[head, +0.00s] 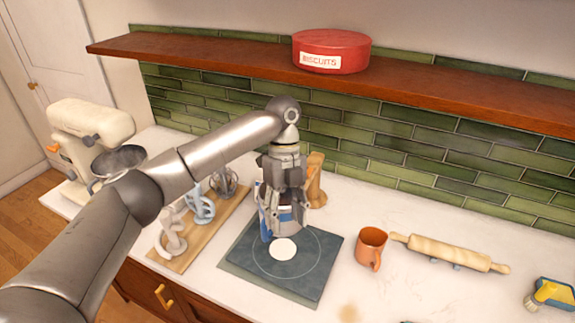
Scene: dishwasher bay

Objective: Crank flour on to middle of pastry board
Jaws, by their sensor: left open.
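The dark slate pastry board (245,268) lies on the white counter, with a thin ring marked on it. My left gripper (285,222) points down over the back of the board, open. A blue and white item (264,222) shows beside and behind its fingers, mostly hidden; I cannot tell whether they touch it. A tan wooden piece (316,178) stands just behind, right of the gripper. My right gripper is not in view.
A wooden tray (212,238) with mixer attachments lies left of the board. An orange mug (371,246) and a rolling pin (450,253) are on the right. A stand mixer (92,125) stands far left. A shelf (220,50) with a red biscuit tin (332,50) runs above.

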